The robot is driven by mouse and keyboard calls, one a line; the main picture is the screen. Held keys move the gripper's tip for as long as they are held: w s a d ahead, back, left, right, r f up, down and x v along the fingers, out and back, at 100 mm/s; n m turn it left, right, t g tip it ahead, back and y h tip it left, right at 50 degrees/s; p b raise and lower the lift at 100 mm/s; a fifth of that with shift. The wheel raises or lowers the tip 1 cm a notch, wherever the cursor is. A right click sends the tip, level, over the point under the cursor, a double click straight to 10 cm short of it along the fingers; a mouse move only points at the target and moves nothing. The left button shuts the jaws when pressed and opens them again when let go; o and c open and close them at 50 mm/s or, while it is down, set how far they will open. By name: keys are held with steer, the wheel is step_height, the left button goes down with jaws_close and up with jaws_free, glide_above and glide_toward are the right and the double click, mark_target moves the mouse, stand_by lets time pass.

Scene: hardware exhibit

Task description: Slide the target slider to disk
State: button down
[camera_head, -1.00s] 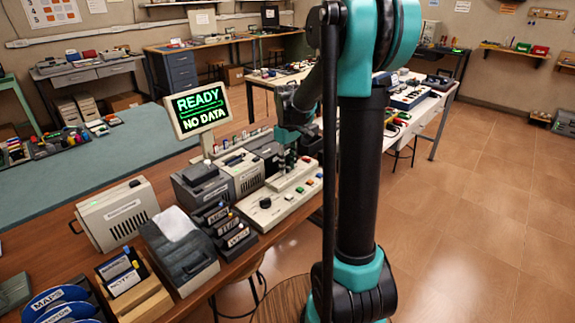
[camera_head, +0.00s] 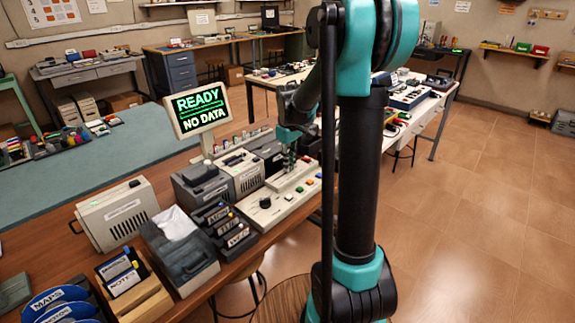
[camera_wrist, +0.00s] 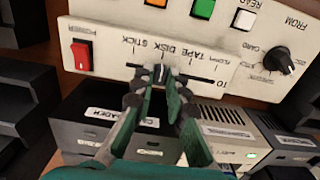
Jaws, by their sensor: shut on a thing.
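The labels STICK, DISK (camera_wrist: 168,50), TAPE and FLOPPY run along the slot. The knob is close to the DISK label, on its STICK side; exact alignment is hard to tell. In the head view my gripper (camera_head: 289,158) is over the panel's back part, and the knob is too small to make out.
A red power switch (camera_wrist: 82,55), coloured buttons (camera_wrist: 203,9) and a black dial (camera_wrist: 278,61) sit on the panel. Grey device boxes (camera_wrist: 226,128) stand close beside it. A screen (camera_head: 197,109) reads READY, NO DATA. Open floor (camera_head: 480,210) lies to the right.

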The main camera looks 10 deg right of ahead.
steer(key=c, duration=1.5)
jaws_free()
steer(key=shift+c, duration=0.2)
step_height(320, 180, up, 12)
steer(key=s+f+m+t, duration=0.2)
steer(key=s+f+m, duration=0.1)
steer(key=s+f, duration=0.6)
steer(key=s+d+f+m+t, duration=0.1)
steer(key=s+f+m, duration=0.3)
steer(key=s+f, duration=0.5)
steer(key=s+t, duration=0.1)
steer(key=s, duration=0.5)
steer(key=shift+d+f, duration=0.25)
